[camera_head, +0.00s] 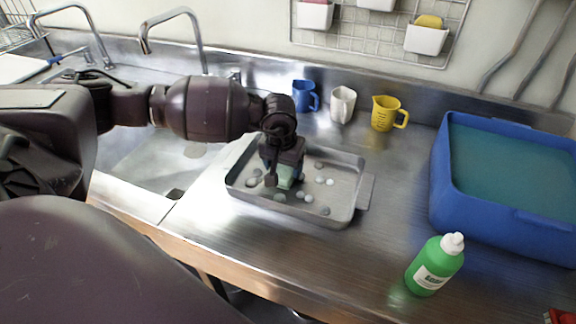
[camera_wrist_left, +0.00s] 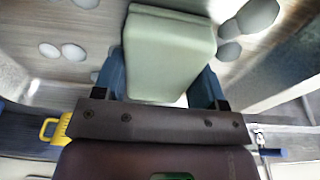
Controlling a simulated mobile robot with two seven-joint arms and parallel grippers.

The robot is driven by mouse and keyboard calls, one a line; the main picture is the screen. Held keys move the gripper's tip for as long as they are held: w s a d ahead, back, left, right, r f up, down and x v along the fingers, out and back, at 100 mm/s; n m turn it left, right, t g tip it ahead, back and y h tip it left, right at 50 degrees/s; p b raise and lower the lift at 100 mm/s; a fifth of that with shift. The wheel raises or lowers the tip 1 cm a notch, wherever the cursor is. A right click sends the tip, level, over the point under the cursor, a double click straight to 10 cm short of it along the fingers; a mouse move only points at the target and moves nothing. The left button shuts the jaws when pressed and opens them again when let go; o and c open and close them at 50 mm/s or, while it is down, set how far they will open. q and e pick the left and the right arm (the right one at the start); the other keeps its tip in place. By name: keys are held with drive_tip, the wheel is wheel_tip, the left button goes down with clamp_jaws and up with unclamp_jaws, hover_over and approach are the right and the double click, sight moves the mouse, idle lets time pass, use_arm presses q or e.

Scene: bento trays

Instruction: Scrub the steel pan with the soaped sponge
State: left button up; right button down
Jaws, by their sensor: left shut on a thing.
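The steel pan (camera_head: 347,212) is a shallow rectangular tray with a tab handle on its right, lying on the steel counter. Several grey and whitish round spots or blobs are on its floor. My left gripper (camera_head: 284,174) reaches down into the left part of the pan. It is shut on a pale green sponge (camera_wrist_left: 168,50), which fills the space between the blue fingers in the left wrist view. In the head view the sponge is mostly hidden by the gripper and sits at the pan's floor; contact cannot be told for sure. My right gripper is not in view.
A green soap bottle (camera_head: 434,265) stands at the front right. A blue tub (camera_head: 486,222) of greenish water is at the right. Blue (camera_head: 305,96), white (camera_head: 342,104) and yellow (camera_head: 388,113) cups stand behind the pan. The sink (camera_head: 150,176) is at left.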

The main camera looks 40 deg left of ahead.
use_arm(q)
drive_tip(key=shift+s+f, duration=0.1)
drive_tip(key=shift+r+p, duration=0.55)
drive_tip(key=shift+r, duration=1)
drive_tip(key=shift+r+p, duration=0.45)
drive_tip(key=shift+r, duration=1.1)
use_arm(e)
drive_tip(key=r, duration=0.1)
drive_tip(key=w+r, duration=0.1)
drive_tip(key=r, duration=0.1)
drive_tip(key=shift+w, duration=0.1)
